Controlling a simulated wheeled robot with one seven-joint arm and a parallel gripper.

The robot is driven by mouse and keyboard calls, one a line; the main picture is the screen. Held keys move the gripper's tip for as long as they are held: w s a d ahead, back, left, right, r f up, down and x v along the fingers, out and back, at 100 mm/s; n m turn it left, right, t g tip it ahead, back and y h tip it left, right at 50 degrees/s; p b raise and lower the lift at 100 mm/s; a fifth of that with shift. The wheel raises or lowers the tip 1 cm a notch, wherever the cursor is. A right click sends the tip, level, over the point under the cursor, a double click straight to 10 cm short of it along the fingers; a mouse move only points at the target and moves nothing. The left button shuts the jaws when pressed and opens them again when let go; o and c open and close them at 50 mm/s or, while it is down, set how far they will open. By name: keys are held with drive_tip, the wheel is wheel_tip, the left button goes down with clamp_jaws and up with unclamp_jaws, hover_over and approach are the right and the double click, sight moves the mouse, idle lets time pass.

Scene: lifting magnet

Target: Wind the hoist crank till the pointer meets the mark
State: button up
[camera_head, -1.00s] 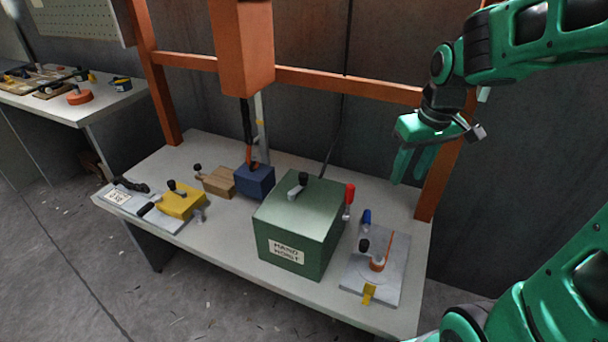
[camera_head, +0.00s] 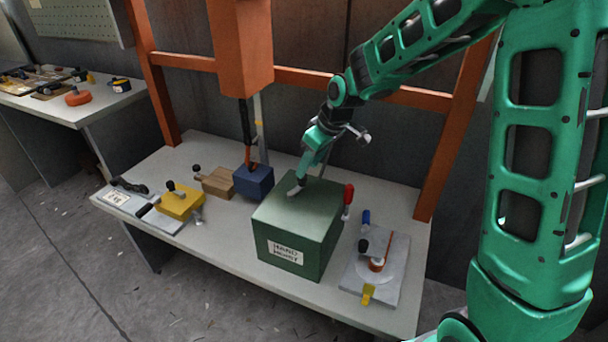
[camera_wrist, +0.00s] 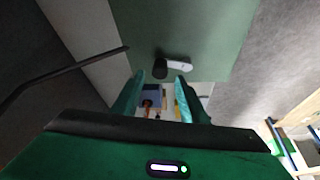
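The green hoist box (camera_head: 292,225), labelled HAND HOIST, stands on the bench. Its crank, a grey arm (camera_head: 294,191) with a black knob (camera_wrist: 160,67), lies on the top face; in the head view my gripper hides the knob. My gripper (camera_head: 302,180) points down over the crank. In the wrist view its two fingers (camera_wrist: 160,79) are apart with nothing between them, and the knob and arm show just beyond the tips. A pale upright post (camera_head: 260,130) with a small yellow mark (camera_head: 259,122) stands behind the blue block. I cannot make out the pointer.
A red-handled lever (camera_head: 348,195) sits at the box's right side. A grey plate (camera_head: 385,270) with a crank lies to the right. A blue block (camera_head: 254,182), a wooden block (camera_head: 217,182) and a yellow block (camera_head: 180,201) stand left. An orange column (camera_head: 241,45) hangs above.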

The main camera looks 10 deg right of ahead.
drive_tip(key=x, duration=0.5)
drive_tip(key=shift+r, duration=0.1)
clamp_jaws()
